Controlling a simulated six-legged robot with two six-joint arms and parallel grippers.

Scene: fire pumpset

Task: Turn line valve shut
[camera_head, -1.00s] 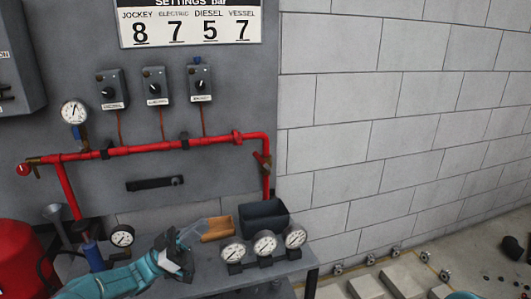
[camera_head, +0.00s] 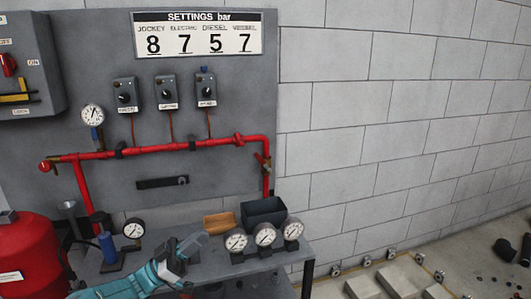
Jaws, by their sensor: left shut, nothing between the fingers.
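A red pipe (camera_head: 185,147) runs across the grey panel and bends down at its right end. A small valve with a brownish-red handle (camera_head: 262,161) sits on that downward section, its handle tilted. A red round knob with a brass fitting (camera_head: 45,166) is at the pipe's left end. No label shows which one is the line valve. My left gripper (camera_head: 190,246) is shut and empty, low over the bench, left of and below the downward pipe and touching neither fitting. My right gripper is not in view.
Three gauges (camera_head: 264,234) and a dark open bin (camera_head: 264,212) stand on the bench (camera_head: 312,253) beside my left gripper. An orange-brown block (camera_head: 218,222) lies behind it. A red tank (camera_head: 30,255) is at left. Pale blocks (camera_head: 405,278) lie on the floor at right.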

